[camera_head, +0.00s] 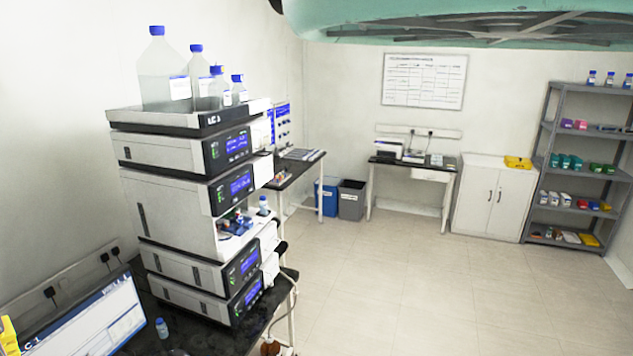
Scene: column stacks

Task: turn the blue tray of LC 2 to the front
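A stack of white and dark instrument modules (165,153) stands on a black bench at the left. Its top tray (150,119) carries several clear bottles with blue caps. The label on that top tray starts with LC, but its number is too small to read surely. An open bay (236,222) in the middle of the stack shows small blue and red items; I cannot tell which is a blue tray or how it is turned. More blue display panels (282,124) show behind this stack, partly hidden by it. My gripper is not in view.
A monitor (92,322) and a small bottle (162,328) are on the near bench. Blue (327,196) and grey (351,200) bins, a desk (412,171), a white cabinet (494,198) and a grey shelf rack (545,150) line the back. The tiled floor (420,290) is clear.

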